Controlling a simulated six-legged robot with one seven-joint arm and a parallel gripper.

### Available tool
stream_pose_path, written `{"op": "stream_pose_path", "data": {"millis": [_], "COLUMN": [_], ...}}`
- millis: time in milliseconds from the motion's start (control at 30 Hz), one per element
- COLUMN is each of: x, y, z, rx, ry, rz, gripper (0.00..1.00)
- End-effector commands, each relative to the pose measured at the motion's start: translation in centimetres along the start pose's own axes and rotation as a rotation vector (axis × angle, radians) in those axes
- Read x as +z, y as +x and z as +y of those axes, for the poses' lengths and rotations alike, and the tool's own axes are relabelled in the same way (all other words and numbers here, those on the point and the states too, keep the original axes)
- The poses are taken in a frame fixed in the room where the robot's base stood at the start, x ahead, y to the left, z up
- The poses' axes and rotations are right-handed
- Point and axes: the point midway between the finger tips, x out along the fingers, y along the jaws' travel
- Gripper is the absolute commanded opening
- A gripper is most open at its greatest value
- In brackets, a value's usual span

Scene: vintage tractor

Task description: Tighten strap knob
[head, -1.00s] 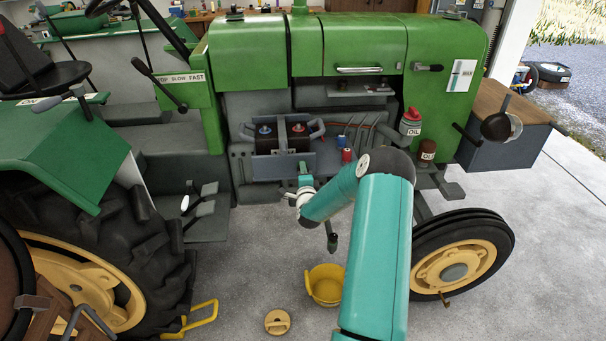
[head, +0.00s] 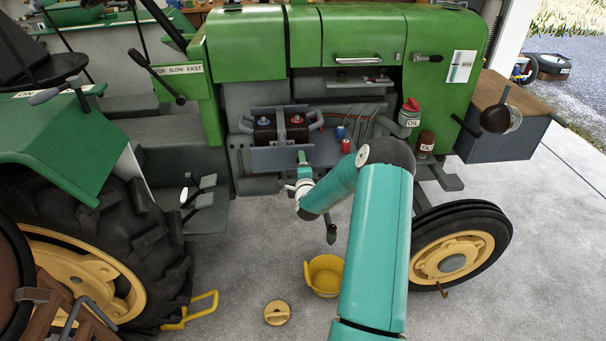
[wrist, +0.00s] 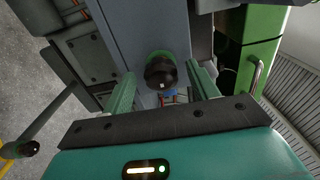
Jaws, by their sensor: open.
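A dark round knob with a green band (wrist: 161,72), which appears to be the strap knob, stands against a grey-blue panel in the wrist view. My gripper (wrist: 164,88) is open, with one green finger on each side of the knob and visible gaps between. I cannot tell whether the fingertips reach past it. In the head view my gripper (head: 303,162) is at the front of the battery tray (head: 270,160), and I cannot make out the knob there. The black battery (head: 266,134) sits in the tray with a grey strap (head: 283,126) over it.
Levers (head: 200,188) stick out at left. A yellow bucket (head: 325,275) and a round yellow lid (head: 277,313) are on the floor below.

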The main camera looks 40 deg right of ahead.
Motion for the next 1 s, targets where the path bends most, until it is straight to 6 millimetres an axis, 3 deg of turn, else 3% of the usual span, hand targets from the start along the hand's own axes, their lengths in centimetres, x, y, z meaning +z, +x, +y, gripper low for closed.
{"op": "stream_pose_path", "data": {"millis": [167, 600, 800, 1000], "x": [-0.1, 0.0, 0.0, 0.0], "y": [-2.5, -11.7, -13.4, -13.5], "z": [0.0, 0.0, 0.0, 0.0], "rx": [0.002, 0.002, 0.001, 0.001], "ry": [-0.001, 0.0, 0.0, 0.0], "rz": [0.0, 0.0, -0.001, 0.0], "gripper": [0.59, 0.59, 0.59, 0.59]}}
